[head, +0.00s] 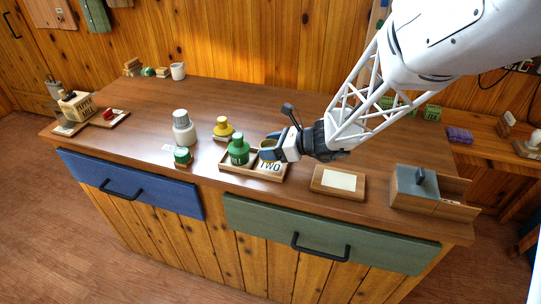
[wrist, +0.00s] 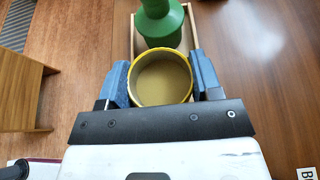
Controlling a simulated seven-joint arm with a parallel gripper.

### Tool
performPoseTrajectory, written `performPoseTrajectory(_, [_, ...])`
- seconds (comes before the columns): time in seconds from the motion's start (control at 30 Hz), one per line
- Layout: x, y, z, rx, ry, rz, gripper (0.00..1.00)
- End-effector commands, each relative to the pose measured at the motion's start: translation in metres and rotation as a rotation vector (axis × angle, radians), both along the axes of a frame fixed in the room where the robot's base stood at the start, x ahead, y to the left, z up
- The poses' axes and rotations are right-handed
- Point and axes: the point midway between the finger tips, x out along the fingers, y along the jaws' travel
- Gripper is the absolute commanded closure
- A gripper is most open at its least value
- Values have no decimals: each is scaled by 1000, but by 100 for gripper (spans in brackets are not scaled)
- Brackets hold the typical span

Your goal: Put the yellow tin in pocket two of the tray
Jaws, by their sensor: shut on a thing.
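The yellow tin (wrist: 161,76) is a round, open-topped can with a yellow rim and an empty-looking inside. My gripper (wrist: 160,72) is shut on it, with one blue finger on each side. In the head view my gripper (head: 269,149) is over the right part of the wooden tray (head: 236,173), at the pocket labelled TWO. It mostly hides the tin there. I cannot tell whether the tin touches the tray floor. A green bottle-shaped thing (head: 238,149) stands in the tray's left pocket and shows just beyond the tin in the wrist view (wrist: 160,22).
A yellow knobbed thing (head: 223,128) and a grey-white bottle (head: 183,128) stand behind and left of the tray. A green-topped jar (head: 182,156) is left of it. A wooden frame (head: 338,182) and a grey box (head: 414,187) are right.

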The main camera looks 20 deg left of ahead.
Motion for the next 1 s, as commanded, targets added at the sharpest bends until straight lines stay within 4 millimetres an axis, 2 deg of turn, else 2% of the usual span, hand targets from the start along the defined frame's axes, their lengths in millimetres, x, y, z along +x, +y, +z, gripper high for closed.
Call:
performPoseTrajectory(0.17, [0,0,-3,0,0,0,69])
performPoseTrajectory(0.5, [0,0,-33,0,1,1,69])
performPoseTrajectory(1.0, [0,0,-38,0,-1,0,69])
